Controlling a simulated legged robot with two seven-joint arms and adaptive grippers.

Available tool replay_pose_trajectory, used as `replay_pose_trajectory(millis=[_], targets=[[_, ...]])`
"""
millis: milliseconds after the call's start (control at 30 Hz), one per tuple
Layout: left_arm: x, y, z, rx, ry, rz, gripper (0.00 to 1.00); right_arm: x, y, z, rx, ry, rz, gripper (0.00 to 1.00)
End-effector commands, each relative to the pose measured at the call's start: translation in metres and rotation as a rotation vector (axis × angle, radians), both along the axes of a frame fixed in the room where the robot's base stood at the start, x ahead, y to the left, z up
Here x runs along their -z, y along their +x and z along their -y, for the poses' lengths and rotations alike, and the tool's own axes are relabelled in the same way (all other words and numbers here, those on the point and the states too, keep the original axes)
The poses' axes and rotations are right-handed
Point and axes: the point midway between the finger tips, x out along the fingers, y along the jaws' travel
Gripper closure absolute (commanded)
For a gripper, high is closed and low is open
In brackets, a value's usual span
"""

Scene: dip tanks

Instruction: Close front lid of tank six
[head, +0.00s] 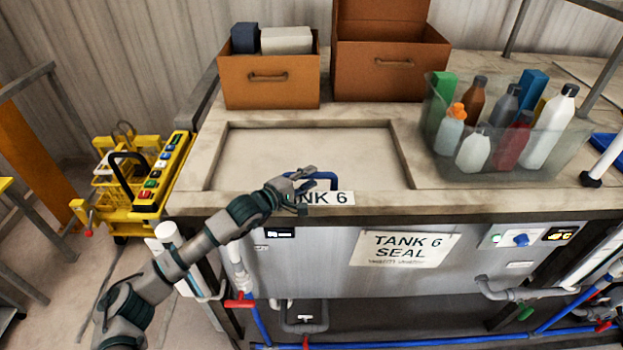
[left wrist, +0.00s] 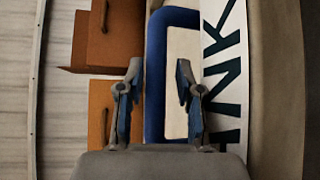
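Tank six has a pale, flat lid panel (head: 300,145) in a framed recess of the worktop. It looks level with or slightly below the frame; I cannot tell whether it is fully seated. A blue looped handle (head: 326,176) stands at its front edge, above the "TANK 6" label (head: 335,197). My left gripper (head: 305,182) is at the left part of this handle. In the left wrist view the fingers (left wrist: 159,75) are apart, with a bar of the blue handle (left wrist: 175,18) between or just beyond them. Contact is not clear. My right gripper is not in view.
Two brown boxes (head: 270,92) (head: 385,80) stand behind the lid. A clear bin (head: 480,165) of bottles stands to its right. A yellow unit with buttons (head: 150,185) is at the left. Pipes and a "TANK 6 SEAL" sign (head: 405,248) are on the front below.

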Motion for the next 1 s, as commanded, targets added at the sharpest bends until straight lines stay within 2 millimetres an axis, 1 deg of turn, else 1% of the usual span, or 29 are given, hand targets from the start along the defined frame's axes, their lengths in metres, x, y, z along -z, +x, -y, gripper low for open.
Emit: replay_pose_trajectory(millis=[33, 333, 467, 567, 900, 1000], targets=[[0.007, 0.001, -0.001, -0.005, 0.010, -0.010, 0.54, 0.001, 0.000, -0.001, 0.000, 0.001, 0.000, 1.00], [0.006, 0.000, 0.005, 0.000, 0.010, -0.009, 0.54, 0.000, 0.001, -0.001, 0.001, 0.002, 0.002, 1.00], [0.005, -0.004, 0.001, 0.002, 0.009, -0.009, 0.54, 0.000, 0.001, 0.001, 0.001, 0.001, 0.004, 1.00], [0.003, -0.014, -0.009, 0.001, 0.009, -0.008, 0.54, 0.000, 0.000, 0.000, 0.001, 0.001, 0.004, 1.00], [-0.010, -0.065, -0.066, -0.004, 0.005, -0.003, 0.54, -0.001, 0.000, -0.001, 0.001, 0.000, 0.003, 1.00], [-0.013, -0.075, -0.077, -0.005, 0.005, -0.001, 0.54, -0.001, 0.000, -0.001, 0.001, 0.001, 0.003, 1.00]])
